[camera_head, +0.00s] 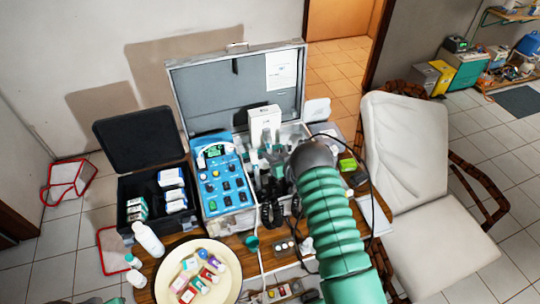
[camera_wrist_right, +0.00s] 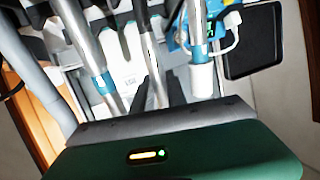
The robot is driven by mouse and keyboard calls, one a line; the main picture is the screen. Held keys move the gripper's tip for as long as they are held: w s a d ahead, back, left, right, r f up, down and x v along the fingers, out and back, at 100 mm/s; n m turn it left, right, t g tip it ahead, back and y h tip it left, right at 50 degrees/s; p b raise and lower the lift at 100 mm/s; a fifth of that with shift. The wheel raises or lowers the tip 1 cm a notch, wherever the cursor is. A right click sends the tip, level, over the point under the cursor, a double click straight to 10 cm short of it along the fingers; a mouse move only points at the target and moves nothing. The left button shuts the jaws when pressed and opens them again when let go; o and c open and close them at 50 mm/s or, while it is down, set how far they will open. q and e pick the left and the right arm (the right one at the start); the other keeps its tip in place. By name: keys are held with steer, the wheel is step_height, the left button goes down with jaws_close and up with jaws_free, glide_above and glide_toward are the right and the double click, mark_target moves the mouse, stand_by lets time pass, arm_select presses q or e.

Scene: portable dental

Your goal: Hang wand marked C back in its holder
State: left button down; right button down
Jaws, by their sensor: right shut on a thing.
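My right gripper (camera_head: 312,156), dark grey at the end of my green arm, is over the right part of the open case. Its fingertips are hidden in the head view. In the right wrist view, several wands stand close together beyond my gripper housing (camera_wrist_right: 175,152): a silver one with a blue band (camera_wrist_right: 92,55), a slim metal one (camera_wrist_right: 150,55) and a white and blue one (camera_wrist_right: 199,50). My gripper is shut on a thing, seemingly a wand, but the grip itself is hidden. No C mark is readable, and the holder slots are not clear. My left gripper is out of view.
The grey case lid (camera_head: 238,85) stands open behind the blue control panel (camera_head: 221,172). A black case (camera_head: 133,150) is at its left, and a round tray (camera_head: 228,258) of small boxes is in front. A white box (camera_head: 264,121) and a pale chair (camera_head: 405,145) are nearby.

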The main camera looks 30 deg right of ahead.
steer(key=shift+f, duration=0.1)
steer(key=shift+f, duration=0.2)
steer(key=shift+s+f+b, duration=0.4)
steer(key=shift+f+b, duration=0.3)
steer(key=shift+s+f+b, duration=0.2)
steer(key=shift+f+b, duration=0.1)
steer(key=shift+f, duration=0.15)
steer(key=shift+s+f+b, duration=0.2)
steer(key=shift+f+b, duration=0.05)
steer(key=shift+f, duration=0.2)
steer(key=shift+a+f, duration=0.1)
steer(key=shift+s+a+f+b, duration=0.1)
steer(key=shift+s+f+b, duration=0.15)
steer(key=shift+f+b, duration=0.3)
steer(key=shift+s+a+f+b, duration=0.1)
steer(key=shift+s+f+b, duration=0.2)
steer(key=shift+f, duration=0.35)
steer(key=c, duration=1.3)
jaws_free()
